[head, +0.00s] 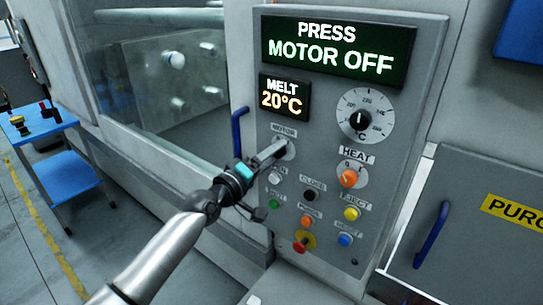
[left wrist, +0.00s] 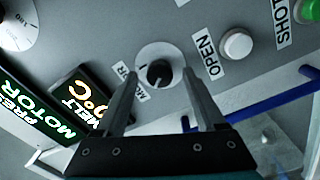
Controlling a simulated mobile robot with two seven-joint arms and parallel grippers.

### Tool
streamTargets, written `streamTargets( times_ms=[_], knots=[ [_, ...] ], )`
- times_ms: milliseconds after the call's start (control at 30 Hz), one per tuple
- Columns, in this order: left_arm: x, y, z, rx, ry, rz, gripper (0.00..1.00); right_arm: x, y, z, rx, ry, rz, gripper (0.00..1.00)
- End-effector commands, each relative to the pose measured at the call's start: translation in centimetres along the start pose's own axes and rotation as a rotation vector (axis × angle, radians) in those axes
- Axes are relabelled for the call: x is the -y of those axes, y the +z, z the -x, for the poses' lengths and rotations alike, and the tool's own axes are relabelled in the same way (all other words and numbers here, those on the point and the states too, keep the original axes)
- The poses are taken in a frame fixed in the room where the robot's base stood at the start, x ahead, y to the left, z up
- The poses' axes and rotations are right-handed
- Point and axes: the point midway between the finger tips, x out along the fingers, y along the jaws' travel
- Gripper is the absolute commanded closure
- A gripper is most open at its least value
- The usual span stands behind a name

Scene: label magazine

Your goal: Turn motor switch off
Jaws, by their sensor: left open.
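The motor switch is a black rotary knob (left wrist: 159,74) on a round pale plate, under the MOTOR label on the grey control panel (head: 420,60). In the head view its plate (head: 291,148) is mostly covered by my gripper. My left gripper (head: 280,153) is open and empty, pointing at the switch. In the left wrist view the knob appears between the two fingertips of the gripper (left wrist: 159,88), with space on both sides. I cannot tell how far the tips are from the panel. My right gripper is not in view.
Close around are the white OPEN button (left wrist: 237,45), the green SHOT button (left wrist: 306,10), the orange HEAT knob (head: 348,178) and a red knob (head: 300,247). A blue handle (head: 238,130) stands left of the panel. The display (head: 335,48) reads PRESS MOTOR OFF.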

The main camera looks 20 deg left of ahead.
Motion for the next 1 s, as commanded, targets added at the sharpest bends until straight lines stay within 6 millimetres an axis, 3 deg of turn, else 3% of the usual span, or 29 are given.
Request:
streamTargets(
  times_ms=[167,367,1000],
  knots=[
    [0.0,0.0,0.1,0.000,0.000,-0.001,0.28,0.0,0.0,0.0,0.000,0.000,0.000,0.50],
    [0.1,0.0,1.5,0.000,-0.002,-0.001,0.28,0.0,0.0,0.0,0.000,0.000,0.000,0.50],
    [0.2,0.1,11.2,0.002,-0.003,-0.002,0.28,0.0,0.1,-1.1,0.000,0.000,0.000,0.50]
  ],
)
